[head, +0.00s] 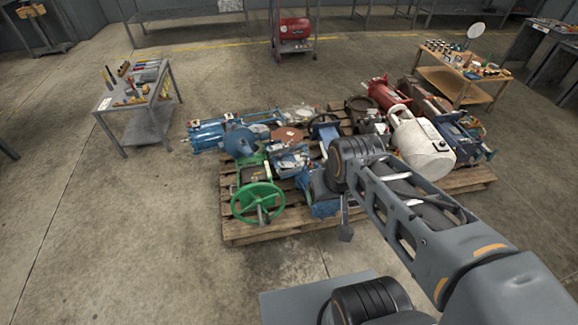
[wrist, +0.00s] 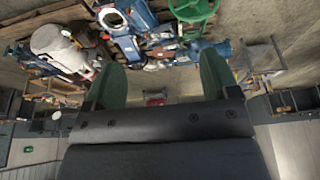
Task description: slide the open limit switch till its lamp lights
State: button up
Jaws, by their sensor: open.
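I cannot make out the limit switch or its lamp in either view; the parts on the pallet are small and crowded. My gripper (wrist: 160,72) shows in the wrist view with its two green fingers apart and nothing between them. It is over the near side of the loaded pallet (head: 240,230), with the parts at the top of the wrist picture. In the head view my arm covers part of the load, and the fingers cannot be told clearly.
The pallet carries a green handwheel (head: 258,203), a white tank (head: 420,143), a red cylinder (head: 385,95) and several blue machines. A grey tool table (head: 148,95) stands left, a wooden-topped table (head: 465,85) right, a red machine (head: 294,30) behind.

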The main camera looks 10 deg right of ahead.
aim_at(283, 172)
jog(key=z, duration=0.05)
jog(key=i, duration=1.4)
jog(key=u, duration=0.05)
